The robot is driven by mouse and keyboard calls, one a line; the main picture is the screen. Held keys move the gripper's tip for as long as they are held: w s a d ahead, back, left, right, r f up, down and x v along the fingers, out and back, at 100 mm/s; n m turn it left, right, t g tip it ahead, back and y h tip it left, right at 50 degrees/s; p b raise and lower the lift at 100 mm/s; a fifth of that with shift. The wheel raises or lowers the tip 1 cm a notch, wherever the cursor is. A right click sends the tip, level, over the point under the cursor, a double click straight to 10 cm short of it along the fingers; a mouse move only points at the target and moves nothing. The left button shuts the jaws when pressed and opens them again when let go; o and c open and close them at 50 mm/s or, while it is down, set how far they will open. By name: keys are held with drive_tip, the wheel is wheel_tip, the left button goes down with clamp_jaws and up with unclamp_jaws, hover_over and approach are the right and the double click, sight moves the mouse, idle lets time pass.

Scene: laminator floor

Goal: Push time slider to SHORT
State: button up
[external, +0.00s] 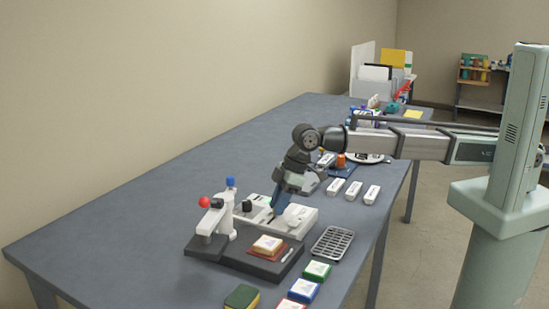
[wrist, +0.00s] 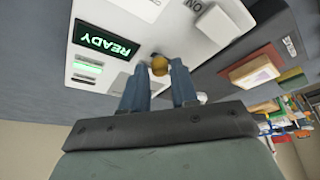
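No SHORT label is readable. My gripper (wrist: 159,72) points at the panel, its two blue fingers apart with the knob in line with the gap. Contact cannot be made out. In the external view my gripper (external: 275,214) reaches down over the white panel (external: 300,217), hiding part of it.
A press with a red knob (external: 204,202) and blue cap (external: 230,182) stands left of the panel. A dark base (external: 238,254) in front carries stacked blocks (external: 267,246). A grey rack (external: 332,243) and coloured boxes lie near the table's front edge.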

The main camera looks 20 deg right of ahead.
clamp_jaws()
drive_tip(key=shift+s+a, duration=1.6)
drive_tip(key=shift+a, duration=0.05)
drive_tip(key=shift+o, duration=1.8)
unclamp_jaws()
drive_tip(key=v, duration=1.4)
drive_tip(key=shift+d+f, duration=0.1)
